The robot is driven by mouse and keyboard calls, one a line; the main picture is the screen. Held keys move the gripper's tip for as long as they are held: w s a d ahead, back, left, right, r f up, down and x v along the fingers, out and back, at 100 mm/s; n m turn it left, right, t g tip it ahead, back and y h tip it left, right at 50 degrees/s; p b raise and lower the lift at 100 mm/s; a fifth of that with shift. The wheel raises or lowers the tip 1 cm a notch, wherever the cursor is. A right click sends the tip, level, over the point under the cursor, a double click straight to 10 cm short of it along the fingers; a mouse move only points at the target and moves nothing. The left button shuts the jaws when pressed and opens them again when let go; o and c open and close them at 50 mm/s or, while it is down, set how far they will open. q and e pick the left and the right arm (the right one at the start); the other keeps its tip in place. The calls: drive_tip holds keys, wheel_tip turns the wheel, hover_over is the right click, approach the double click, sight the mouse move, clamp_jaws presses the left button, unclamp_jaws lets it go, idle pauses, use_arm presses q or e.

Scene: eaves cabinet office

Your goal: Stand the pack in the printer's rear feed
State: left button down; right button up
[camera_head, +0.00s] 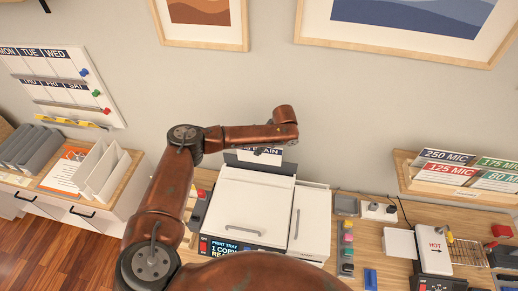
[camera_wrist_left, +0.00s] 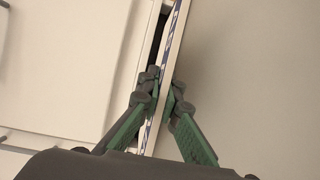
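The printer (camera_head: 243,205) is a white box with a grey handle on its lid, standing on the desk against the wall. The pack (camera_head: 245,150) shows upright at the printer's rear edge, with part of a dark label reading "AIN" visible. My left arm reaches over the printer from the left, and its gripper is mostly hidden behind the arm's end in the head view. In the left wrist view my left gripper (camera_wrist_left: 164,90) is shut on the pack (camera_wrist_left: 174,38), seen edge-on as a thin white and blue strip. A dark gap lies beside it; how deep it sits is hidden. My right gripper is out of view.
Right of the printer are a row of coloured items (camera_head: 347,240), a white machine marked HOT (camera_head: 433,250) and a rack of film packs (camera_head: 460,190). A low cabinet (camera_head: 120,190) with file holders stands left. Framed pictures hang on the wall behind.

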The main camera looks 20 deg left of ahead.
sight(259, 159)
use_arm(q)
drive_tip(key=shift+f+b, duration=0.45)
drive_tip(key=shift+f, duration=0.15)
wheel_tip(259, 159, down, 2)
drive_tip(key=shift+f+b, duration=0.1)
drive_tip(key=shift+b, duration=1.1)
wheel_tip(259, 159, down, 2)
drive_tip(key=shift+f+b, duration=0.1)
drive_tip(key=shift+b, duration=1)
drive_tip(key=shift+f, duration=1)
drive_tip(key=shift+f+b, duration=0.65)
drive_tip(key=shift+f, duration=1.65)
